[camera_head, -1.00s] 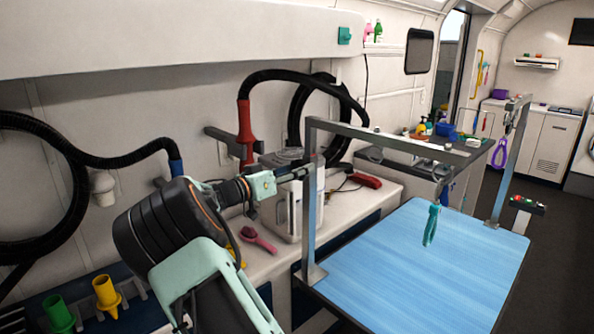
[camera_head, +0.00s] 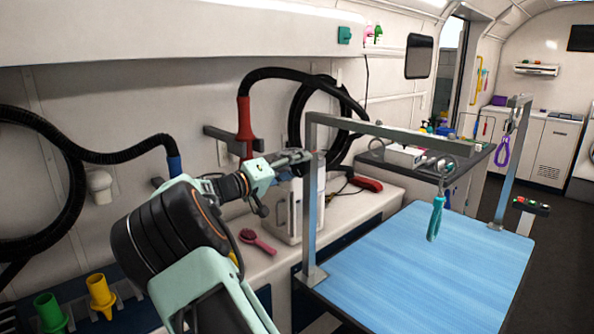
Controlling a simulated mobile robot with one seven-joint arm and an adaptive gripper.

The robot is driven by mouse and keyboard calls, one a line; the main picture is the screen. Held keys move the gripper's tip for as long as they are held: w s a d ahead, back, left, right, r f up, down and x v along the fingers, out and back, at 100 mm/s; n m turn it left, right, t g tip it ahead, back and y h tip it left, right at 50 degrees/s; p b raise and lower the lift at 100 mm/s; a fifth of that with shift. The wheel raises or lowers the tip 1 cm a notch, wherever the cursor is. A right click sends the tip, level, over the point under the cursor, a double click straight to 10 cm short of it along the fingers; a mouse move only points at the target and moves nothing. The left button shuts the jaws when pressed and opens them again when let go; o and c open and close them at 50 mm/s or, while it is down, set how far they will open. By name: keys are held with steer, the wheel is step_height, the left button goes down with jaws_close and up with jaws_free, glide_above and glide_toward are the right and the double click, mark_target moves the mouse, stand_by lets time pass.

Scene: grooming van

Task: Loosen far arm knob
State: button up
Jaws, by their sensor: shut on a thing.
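A grooming arm of grey metal stands on the blue-topped table (camera_head: 430,270). Its left post (camera_head: 312,225) rises from the table's left edge, and its crossbar (camera_head: 395,132) runs right from the top. A second post (camera_head: 507,165) stands at the table's far right. My gripper (camera_head: 300,157) is at the upper part of the left post, level and pointing right. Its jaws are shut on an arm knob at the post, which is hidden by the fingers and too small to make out. A teal loop (camera_head: 436,218) hangs from the crossbar.
A pink brush (camera_head: 258,242) and a pale canister (camera_head: 283,215) are on the counter behind the left post. A purple loop (camera_head: 502,152) hangs at the far post. The tabletop is clear.

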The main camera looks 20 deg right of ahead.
steer(key=n, duration=0.3)
steer(key=shift+n, duration=0.3)
steer(key=n+p, duration=0.2)
steer(key=n, duration=0.1)
steer(key=shift+n, duration=0.4)
steer(key=n+p, duration=0.2)
steer(key=n, duration=0.2)
steer(key=shift+f+n+p, duration=0.15)
steer(key=shift+n+p, duration=0.9)
steer(key=shift+n, duration=0.35)
steer(key=shift+f, duration=0.1)
steer(key=o, duration=1.2)
steer(key=shift+a, duration=0.1)
